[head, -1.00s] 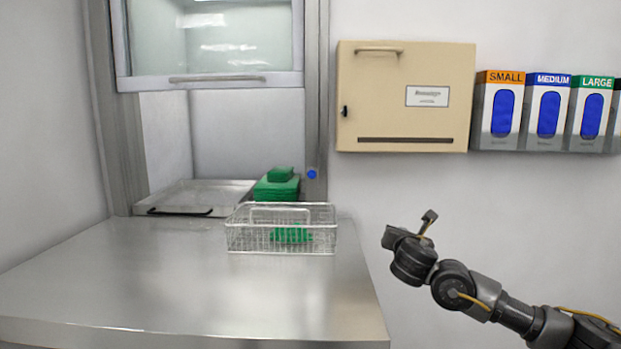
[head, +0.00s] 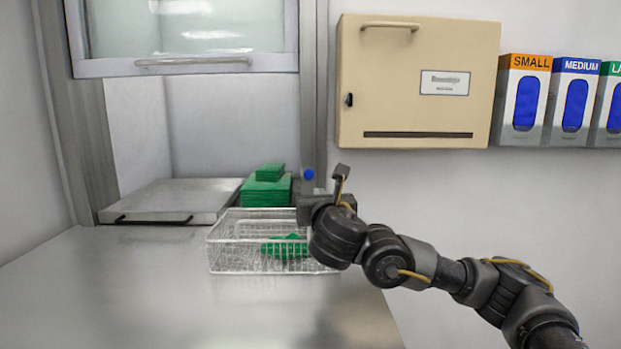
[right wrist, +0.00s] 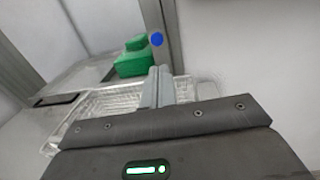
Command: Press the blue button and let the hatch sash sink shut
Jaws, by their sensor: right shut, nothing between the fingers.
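The blue button (head: 308,174) is on the right post of the hatch frame, and it also shows in the right wrist view (right wrist: 157,39). The hatch sash (head: 190,65), a glazed panel with a bar handle, is raised above an open gap. My right gripper (head: 306,200) is just below and in front of the button in the head view. In the right wrist view its fingers (right wrist: 159,75) are shut together and empty, pointing toward the button with a small gap in the picture. Contact with the button is not visible. My left gripper is not in view.
A wire basket (head: 225,262) with a green item (head: 285,247) stands on the steel counter (head: 120,300), close to my right gripper. Green folded stacks (head: 266,190) and a steel lid with a black handle (head: 180,197) sit in the hatch. A beige cabinet (head: 420,105) hangs right of the post.

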